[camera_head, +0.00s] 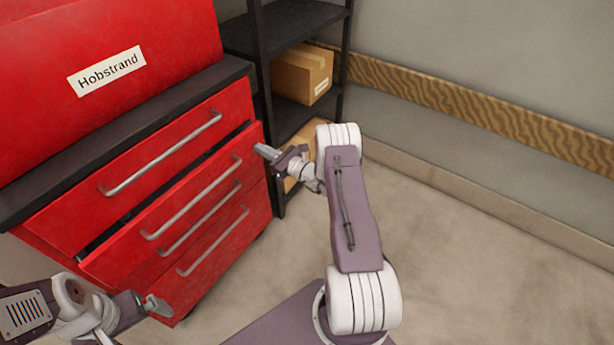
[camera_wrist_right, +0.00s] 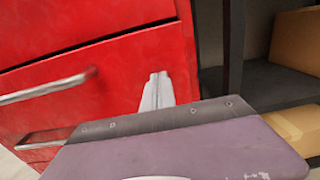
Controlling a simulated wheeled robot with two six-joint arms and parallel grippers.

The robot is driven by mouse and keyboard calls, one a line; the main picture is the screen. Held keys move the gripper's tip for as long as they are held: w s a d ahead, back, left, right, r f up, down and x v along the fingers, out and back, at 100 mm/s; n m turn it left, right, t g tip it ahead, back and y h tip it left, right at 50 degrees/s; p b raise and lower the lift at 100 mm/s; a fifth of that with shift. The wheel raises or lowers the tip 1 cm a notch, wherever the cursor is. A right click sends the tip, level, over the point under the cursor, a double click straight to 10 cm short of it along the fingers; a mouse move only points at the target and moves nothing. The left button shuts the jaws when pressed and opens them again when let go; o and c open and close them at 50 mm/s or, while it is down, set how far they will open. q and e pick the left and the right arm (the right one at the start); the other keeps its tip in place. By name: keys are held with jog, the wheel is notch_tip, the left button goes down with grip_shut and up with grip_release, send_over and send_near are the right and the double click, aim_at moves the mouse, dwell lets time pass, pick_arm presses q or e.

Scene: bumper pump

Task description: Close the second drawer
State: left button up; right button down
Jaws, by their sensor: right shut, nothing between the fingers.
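The red cabinet's second drawer (camera_head: 183,194) stands slightly pulled out in the head view, with a dark gap above its front. Its silver handle (camera_head: 192,199) runs along the front. My right gripper (camera_head: 266,152) is shut and empty, close to the right end of that drawer front. In the right wrist view its closed fingertips (camera_wrist_right: 157,92) lie in front of a red drawer front (camera_wrist_right: 120,82); I cannot tell whether they touch it. My left gripper (camera_head: 157,304) is low on the left, near the bottom drawer; its opening is unclear.
The top drawer (camera_head: 135,165) and the lower drawers look shut. A black shelf rack (camera_head: 262,60) with cardboard boxes (camera_head: 302,73) stands right of the cabinet, close to my right gripper. The floor (camera_head: 480,270) to the right is clear.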

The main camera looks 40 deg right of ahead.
aim_at(253, 144)
jog(key=b+x, duration=0.1)
jog(key=x, duration=0.3)
jog(key=shift+r, duration=0.25)
